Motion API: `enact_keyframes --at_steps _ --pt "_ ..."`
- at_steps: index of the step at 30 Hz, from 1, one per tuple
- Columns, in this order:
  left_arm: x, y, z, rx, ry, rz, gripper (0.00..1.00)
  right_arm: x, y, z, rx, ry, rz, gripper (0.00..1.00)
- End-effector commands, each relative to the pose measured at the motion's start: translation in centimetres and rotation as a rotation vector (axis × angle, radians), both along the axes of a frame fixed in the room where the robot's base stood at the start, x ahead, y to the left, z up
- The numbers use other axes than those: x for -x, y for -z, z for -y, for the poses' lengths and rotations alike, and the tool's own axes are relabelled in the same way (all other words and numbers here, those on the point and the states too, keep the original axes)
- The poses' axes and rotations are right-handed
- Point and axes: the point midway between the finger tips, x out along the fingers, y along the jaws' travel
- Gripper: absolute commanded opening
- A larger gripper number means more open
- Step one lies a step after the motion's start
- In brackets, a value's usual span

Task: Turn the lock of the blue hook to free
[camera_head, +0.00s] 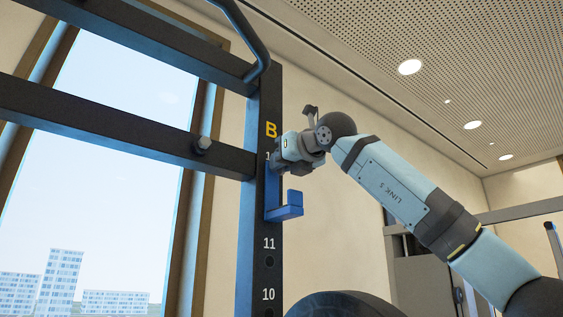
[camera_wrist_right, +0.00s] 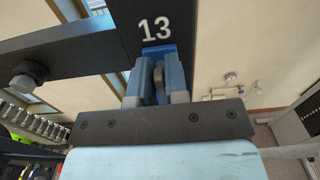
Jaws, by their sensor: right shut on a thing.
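The blue hook (camera_head: 287,211) hangs on the dark upright post (camera_head: 249,240), above the number 11, with its lip sticking out to the right. My right gripper (camera_head: 277,158) is at the post just above the hook's arm. In the right wrist view, the top of the blue hook (camera_wrist_right: 160,50) shows under the number 13. There my right gripper (camera_wrist_right: 158,82) is shut on the hook's lock (camera_wrist_right: 159,88), a narrow grey piece between the fingers. The lock's full shape and its turn angle are mostly hidden by the fingers. My left gripper is out of view.
Dark crossbars (camera_head: 120,128) run left from the post, one with a bolt (camera_head: 202,145). A bent bar (camera_head: 247,35) is above. A dark rounded thing (camera_head: 348,304) is low in front.

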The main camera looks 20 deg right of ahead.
Motion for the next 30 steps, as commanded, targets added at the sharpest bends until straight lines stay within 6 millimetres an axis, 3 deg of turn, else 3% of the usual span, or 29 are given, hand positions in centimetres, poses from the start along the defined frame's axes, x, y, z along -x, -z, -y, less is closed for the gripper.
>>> enact_keyframes --at_steps 8,30 --pt "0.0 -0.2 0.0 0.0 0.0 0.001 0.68 0.1 -0.1 -0.1 0.134 0.001 0.05 0.0" --pt "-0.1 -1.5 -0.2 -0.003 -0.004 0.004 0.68 0.3 0.2 -0.7 0.784 0.0 0.287 0.0"
